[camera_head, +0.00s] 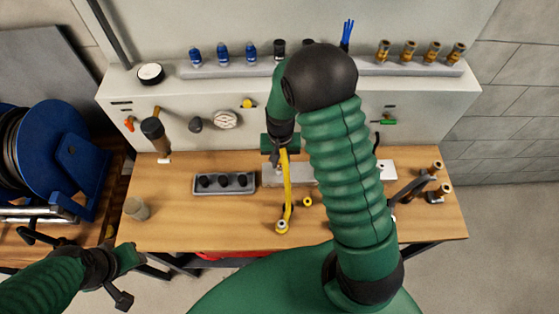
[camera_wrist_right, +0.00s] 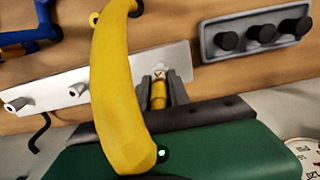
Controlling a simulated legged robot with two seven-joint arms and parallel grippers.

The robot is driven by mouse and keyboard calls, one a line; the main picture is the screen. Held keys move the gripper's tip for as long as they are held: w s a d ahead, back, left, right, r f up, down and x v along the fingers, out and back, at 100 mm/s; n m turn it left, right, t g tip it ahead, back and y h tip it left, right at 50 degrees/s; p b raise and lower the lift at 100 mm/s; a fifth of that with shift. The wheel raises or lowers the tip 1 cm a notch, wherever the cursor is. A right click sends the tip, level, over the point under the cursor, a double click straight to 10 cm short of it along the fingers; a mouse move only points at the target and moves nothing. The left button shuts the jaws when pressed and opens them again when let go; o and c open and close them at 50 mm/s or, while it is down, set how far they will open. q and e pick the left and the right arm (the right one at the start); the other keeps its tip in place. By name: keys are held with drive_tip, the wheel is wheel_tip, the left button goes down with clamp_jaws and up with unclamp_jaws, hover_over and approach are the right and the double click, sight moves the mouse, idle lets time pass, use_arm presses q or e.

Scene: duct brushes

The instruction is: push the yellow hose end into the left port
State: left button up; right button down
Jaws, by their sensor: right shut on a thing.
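My right gripper (camera_head: 279,163) is shut on the yellow hose end (camera_wrist_right: 158,95), which shows between the dark fingers in the wrist view. The yellow hose (camera_head: 287,190) bends past the gripper and reaches down to the table in the head view. It crosses the wrist view close up (camera_wrist_right: 120,95). The pale port block (camera_head: 330,174) stands on the table, partly behind my arm. It also shows in the wrist view (camera_wrist_right: 110,80) with stub ports. The held end is close in front of it; whether it is inside a port I cannot tell. My left gripper (camera_head: 128,272) is low at the left, away from the hose.
A grey holder with black plugs (camera_head: 224,183) sits left of the port block. Brass fittings (camera_head: 436,190) are at the right. A gauge panel rises behind. The front left of the table is mostly clear.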

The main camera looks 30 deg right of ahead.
drive_tip(key=shift+d, duration=0.15)
drive_tip(key=shift+f, duration=0.15)
drive_tip(key=shift+f, duration=0.35)
drive_tip(key=c, duration=1.1)
unclamp_jaws()
drive_tip(key=shift+c, duration=0.2)
drive_tip(key=shift+r, duration=0.1)
wheel_tip(320, 180, up, 17)
drive_tip(key=b, duration=0.1)
drive_tip(key=shift+f, duration=0.25)
